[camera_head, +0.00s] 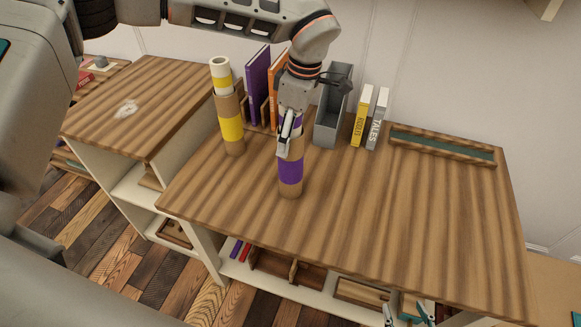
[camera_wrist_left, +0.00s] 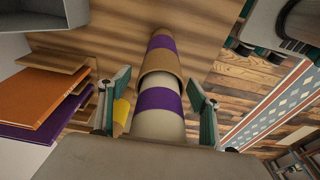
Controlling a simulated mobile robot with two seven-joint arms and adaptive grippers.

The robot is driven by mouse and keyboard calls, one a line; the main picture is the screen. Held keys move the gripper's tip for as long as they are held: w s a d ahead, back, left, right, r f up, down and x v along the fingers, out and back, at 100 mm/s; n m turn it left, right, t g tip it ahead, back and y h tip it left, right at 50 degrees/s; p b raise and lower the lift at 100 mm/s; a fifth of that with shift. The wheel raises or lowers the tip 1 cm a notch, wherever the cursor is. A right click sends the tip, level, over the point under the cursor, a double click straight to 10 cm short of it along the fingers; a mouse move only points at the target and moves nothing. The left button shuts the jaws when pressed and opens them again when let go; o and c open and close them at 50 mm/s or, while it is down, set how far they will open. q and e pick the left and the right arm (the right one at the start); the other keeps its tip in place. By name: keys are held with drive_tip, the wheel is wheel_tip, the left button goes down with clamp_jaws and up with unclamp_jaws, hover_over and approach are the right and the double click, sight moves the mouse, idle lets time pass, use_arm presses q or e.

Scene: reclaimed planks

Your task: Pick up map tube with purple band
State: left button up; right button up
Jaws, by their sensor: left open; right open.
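The map tube with purple band (camera_head: 290,172) stands upright on the plank-topped surface, with a white and purple upper part and a brown lower part. My left gripper (camera_head: 287,146) is at its upper part and hides some of it. In the left wrist view the tube (camera_wrist_left: 158,99) lies between the two open fingers of my left gripper (camera_wrist_left: 160,88); contact cannot be told. My right gripper (camera_head: 408,314) shows at the bottom edge, open and empty, below the front of the worktop.
A tube with a yellow band (camera_head: 231,128) stands just left. Behind are a purple book (camera_head: 258,84), an orange book (camera_head: 277,85), a grey box holder (camera_head: 328,125) and yellow and grey books (camera_head: 362,118). A shallow tray (camera_head: 440,146) lies back right. The worktop (camera_head: 400,220) is clear at front right.

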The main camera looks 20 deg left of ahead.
use_arm(q)
drive_tip(key=shift+c, duration=0.5)
drive_tip(key=c, duration=1.4)
drive_tip(key=shift+r, duration=0.1)
